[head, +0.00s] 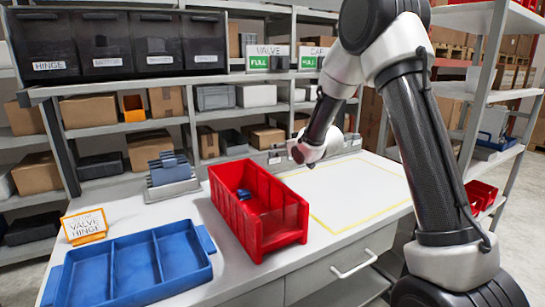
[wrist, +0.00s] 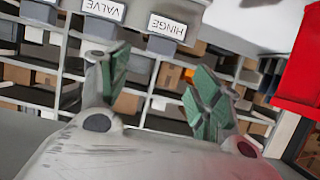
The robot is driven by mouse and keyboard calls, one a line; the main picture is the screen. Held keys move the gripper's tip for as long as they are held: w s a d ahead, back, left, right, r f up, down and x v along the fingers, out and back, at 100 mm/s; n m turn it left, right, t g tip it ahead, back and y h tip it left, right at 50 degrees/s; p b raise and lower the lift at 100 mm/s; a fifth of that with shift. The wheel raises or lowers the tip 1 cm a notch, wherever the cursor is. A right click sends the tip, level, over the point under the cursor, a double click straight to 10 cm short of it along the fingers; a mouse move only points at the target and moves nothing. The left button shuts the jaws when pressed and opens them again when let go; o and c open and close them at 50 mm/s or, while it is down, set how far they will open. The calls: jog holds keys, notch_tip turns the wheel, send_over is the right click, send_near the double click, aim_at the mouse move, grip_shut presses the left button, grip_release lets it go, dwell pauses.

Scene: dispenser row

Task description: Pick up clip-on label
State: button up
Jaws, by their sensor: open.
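Small grey clip-on labels with white faces stand along the back of the bench. In the wrist view, one reads HINGE (wrist: 168,26) and one reads VALVE (wrist: 103,9), both upside down. A further one (wrist: 40,12) is cut off by the top edge. In the head view, two small white labels (head: 275,157) (head: 355,141) show on either side of my gripper, too small to read. My gripper (head: 308,153) hangs above the back of the bench. Its green-padded fingers (wrist: 160,88) are spread, with nothing between them, apart from the labels.
A red bin (head: 270,235) with blue parts inside stands left of my gripper. A blue divided tray (head: 130,268) and an orange-framed VALVE HINGE sign (head: 86,226) are further left. A yellow-outlined area (head: 365,190) on the bench is clear. Shelves (head: 190,120) with boxes stand behind.

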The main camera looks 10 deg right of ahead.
jog(key=x, duration=0.6)
jog(key=shift+w+f, duration=0.2)
jog(key=shift+w, duration=0.1)
jog(key=shift+a, duration=0.1)
jog(key=shift+c, duration=0.4)
jog(key=c, duration=0.8)
